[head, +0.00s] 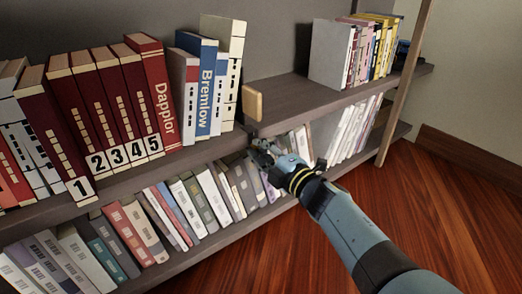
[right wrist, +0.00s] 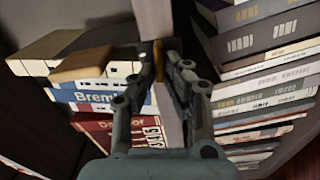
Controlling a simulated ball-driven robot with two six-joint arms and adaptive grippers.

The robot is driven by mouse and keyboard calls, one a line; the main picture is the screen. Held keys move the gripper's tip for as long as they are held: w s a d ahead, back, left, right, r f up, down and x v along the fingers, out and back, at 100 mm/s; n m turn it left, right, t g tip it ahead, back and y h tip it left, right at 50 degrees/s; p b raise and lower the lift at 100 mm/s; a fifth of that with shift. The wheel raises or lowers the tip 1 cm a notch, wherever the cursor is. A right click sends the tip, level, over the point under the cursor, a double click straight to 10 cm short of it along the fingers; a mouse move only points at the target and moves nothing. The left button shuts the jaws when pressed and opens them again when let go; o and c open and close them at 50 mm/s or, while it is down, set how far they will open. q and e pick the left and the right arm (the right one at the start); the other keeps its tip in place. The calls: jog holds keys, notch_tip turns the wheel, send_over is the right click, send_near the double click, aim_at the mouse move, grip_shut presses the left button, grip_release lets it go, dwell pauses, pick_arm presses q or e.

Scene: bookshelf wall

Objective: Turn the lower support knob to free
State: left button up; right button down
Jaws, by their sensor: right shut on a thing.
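My right gripper (head: 262,150) is at the front edge of the upper shelf board, just below a wooden support block (head: 252,103). In the right wrist view its two fingers (right wrist: 160,62) are closed around a small brass-coloured piece (right wrist: 159,58) at the board edge, seemingly the lower support knob. Only a thin strip of it shows, so its turn position cannot be told. In the head view the fingers hide it. The wooden block also shows in the right wrist view (right wrist: 82,64), left of the fingers beside the books. My left gripper is not in view.
Upright books, including a blue Bremlow volume (head: 208,88) and red Dapplor volumes (head: 150,88), stand left of the block. Lower-shelf books (head: 205,195) stand close beneath my gripper. The wooden floor (head: 440,200) in front is clear.

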jog(key=shift+s+f+n, duration=0.1)
jog(key=shift+f+n, duration=0.1)
jog(key=shift+n, duration=0.4)
jog(key=c, duration=1.4)
grip_release()
jog(key=shift+r, duration=0.1)
jog(key=v, duration=1.2)
